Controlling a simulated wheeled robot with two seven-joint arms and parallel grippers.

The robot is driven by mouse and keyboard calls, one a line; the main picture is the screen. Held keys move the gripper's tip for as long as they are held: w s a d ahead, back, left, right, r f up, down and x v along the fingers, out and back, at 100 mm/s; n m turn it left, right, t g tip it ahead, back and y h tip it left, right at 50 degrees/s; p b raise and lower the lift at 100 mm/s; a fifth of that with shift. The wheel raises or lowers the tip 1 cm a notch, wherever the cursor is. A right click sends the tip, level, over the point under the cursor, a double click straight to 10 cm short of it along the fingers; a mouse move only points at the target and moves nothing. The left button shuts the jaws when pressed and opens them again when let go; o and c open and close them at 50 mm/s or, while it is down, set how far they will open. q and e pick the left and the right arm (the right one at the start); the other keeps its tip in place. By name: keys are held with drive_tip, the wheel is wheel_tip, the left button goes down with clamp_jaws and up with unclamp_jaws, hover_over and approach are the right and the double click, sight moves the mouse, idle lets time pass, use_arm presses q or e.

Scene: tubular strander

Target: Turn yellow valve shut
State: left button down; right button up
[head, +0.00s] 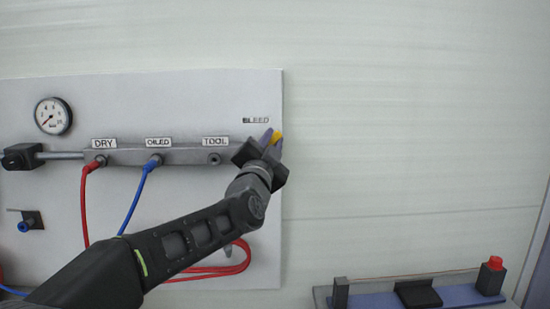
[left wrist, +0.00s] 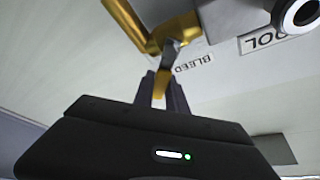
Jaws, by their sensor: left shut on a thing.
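The yellow valve (head: 277,137) sits at the right end of the grey manifold bar, under the BLEED label (head: 256,120). My left gripper (head: 268,138) is at the valve. In the left wrist view the yellow valve (left wrist: 130,22) shows its bent lever, and the fingers of my left gripper (left wrist: 160,88) are shut on the lever's yellow end. My right gripper is in neither view.
The manifold bar (head: 185,156) has DRY, OILED and TOOL ports, with a red hose (head: 84,205) and a blue hose (head: 136,203) hanging down. A gauge (head: 53,116) is at upper left. A tray with a red knob (head: 495,263) stands at lower right. The wall to the right is clear.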

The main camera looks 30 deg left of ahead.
use_arm(q)
drive_tip(key=n+y, duration=0.1)
drive_tip(key=n, duration=0.1)
drive_tip(key=a+n+y+b, duration=0.1)
drive_tip(key=n, duration=0.1)
drive_tip(key=s+n+y+b, duration=0.1)
drive_tip(key=n, duration=0.1)
drive_tip(key=shift+a+r, duration=0.25)
drive_tip(key=shift+r, duration=0.1)
drive_tip(key=shift+s+a+r+n+g+y+b, duration=0.1)
drive_tip(key=shift+s+a+n+g+y+b, duration=0.25)
drive_tip(key=shift+n, duration=0.7)
drive_tip(key=shift+a+r+n+g+y+b, duration=0.15)
drive_tip(key=shift+n+g+y, duration=0.15)
drive_tip(key=shift+n+y, duration=0.55)
drive_tip(key=shift+s+a+n+g+y+b, duration=0.15)
drive_tip(key=shift+s+a+n+g+y, duration=0.15)
drive_tip(key=shift+n, duration=1)
drive_tip(key=shift+w, duration=0.1)
drive_tip(key=c, duration=1.3)
unclamp_jaws()
drive_tip(key=shift+c, duration=0.2)
drive_tip(key=b+v, duration=0.1)
drive_tip(key=v, duration=0.7)
drive_tip(key=shift+b, duration=0.4)
